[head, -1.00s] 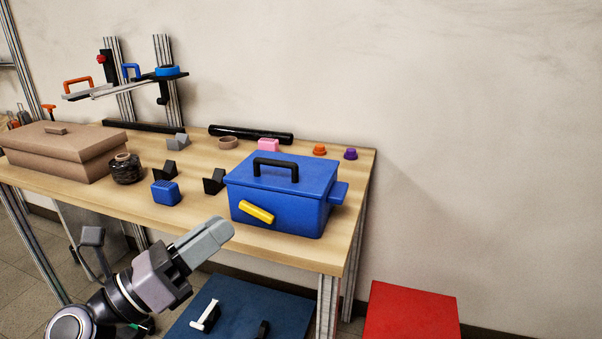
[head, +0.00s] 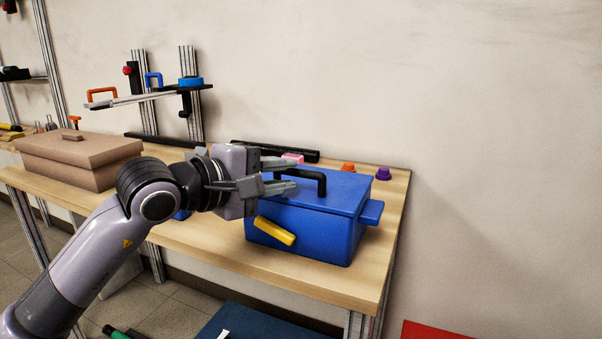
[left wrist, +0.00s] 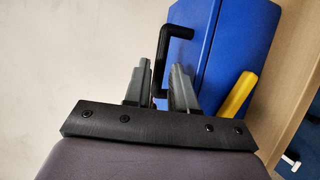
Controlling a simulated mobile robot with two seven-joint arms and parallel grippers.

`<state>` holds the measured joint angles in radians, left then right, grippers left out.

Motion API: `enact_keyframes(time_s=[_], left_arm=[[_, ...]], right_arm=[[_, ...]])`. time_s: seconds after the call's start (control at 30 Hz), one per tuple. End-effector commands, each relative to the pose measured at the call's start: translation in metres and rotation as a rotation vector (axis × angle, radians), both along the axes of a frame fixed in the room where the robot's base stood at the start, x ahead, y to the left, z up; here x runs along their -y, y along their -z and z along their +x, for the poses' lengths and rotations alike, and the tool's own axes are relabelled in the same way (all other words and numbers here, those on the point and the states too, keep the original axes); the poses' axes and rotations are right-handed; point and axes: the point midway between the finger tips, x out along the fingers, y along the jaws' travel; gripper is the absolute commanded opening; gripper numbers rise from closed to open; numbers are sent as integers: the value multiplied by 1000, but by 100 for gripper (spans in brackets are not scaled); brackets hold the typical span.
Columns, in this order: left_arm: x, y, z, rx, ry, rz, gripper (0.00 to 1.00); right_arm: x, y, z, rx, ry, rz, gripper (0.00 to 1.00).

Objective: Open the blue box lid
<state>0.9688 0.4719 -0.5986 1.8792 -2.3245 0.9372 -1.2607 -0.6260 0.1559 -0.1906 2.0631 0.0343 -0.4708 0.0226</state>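The blue box (head: 310,240) stands at the right end of the workbench. Its blue lid (head: 345,190) is closed and has a black handle (head: 318,183) on top; a yellow bar (head: 275,231) is on its front. My left gripper (head: 294,174) is open at the lid, its fingers at the handle's near end. In the left wrist view the handle (left wrist: 177,33) rises beyond the fingers, and one leg shows in the gap between them. Whether the fingers touch it I cannot tell. My right gripper is not in view.
A brown box (head: 85,155) stands on the left of the wooden bench (head: 215,245). A black tube (head: 250,147), an orange knob (head: 348,167) and a purple knob (head: 383,173) lie at the back. My left arm hides small parts mid-bench. A red panel (head: 440,331) is low at right.

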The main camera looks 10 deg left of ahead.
Motion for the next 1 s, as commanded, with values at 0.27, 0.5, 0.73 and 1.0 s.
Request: enact_keyframes(time_s=[0.27,0.5,0.73,1.0], left_arm=[[22,6,24,-2,1,-3,25],[27,7,30,-1,2,-2,25],[27,7,30,-1,2,-2,9],[26,6,30,-6,2,-1,0]], right_arm=[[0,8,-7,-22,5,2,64],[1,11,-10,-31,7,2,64],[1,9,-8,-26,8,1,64],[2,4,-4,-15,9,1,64]])
